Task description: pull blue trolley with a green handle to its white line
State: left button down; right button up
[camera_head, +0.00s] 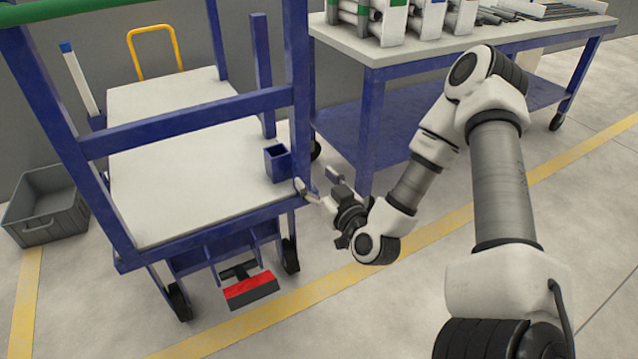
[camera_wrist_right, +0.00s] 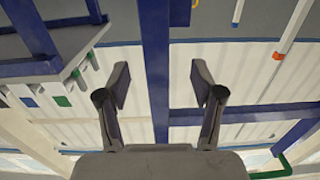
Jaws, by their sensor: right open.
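The blue trolley (camera_head: 190,118) stands at the left in the head view, with pale shelf boards and dark wheels. Its green handle (camera_head: 60,11) runs along the top left edge of the picture. My right gripper (camera_head: 319,184) is at the trolley's right front blue post (camera_head: 299,90), low down near the shelf corner. In the right wrist view my right gripper (camera_wrist_right: 160,85) is open, its fingers on either side of a blue post (camera_wrist_right: 156,65). My left gripper is out of view. I make out no white line on the floor.
A blue workbench (camera_head: 400,58) with pipes and fittings stands close at the trolley's right. A grey crate (camera_head: 45,208) is on the floor at the left. A red-topped block (camera_head: 250,290) shows under the trolley's front. A yellow floor line (camera_head: 435,226) crosses the open floor.

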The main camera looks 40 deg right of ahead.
aim_at(304, 163)
jog(key=shift+w+d+r, duration=0.1)
jog(key=shift+w+d, duration=0.25)
jog(key=shift+w, duration=0.05)
jog(key=b+x, duration=0.2)
jog(key=x, duration=0.4)
jog(key=shift+w+b, duration=0.1)
jog(key=shift+b, duration=0.25)
jog(key=shift+w+d+r, duration=0.1)
jog(key=shift+w+d, duration=0.05)
jog(key=shift+w, duration=0.2)
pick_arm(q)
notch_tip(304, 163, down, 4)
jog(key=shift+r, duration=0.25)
pick_arm(e)
grip_shut()
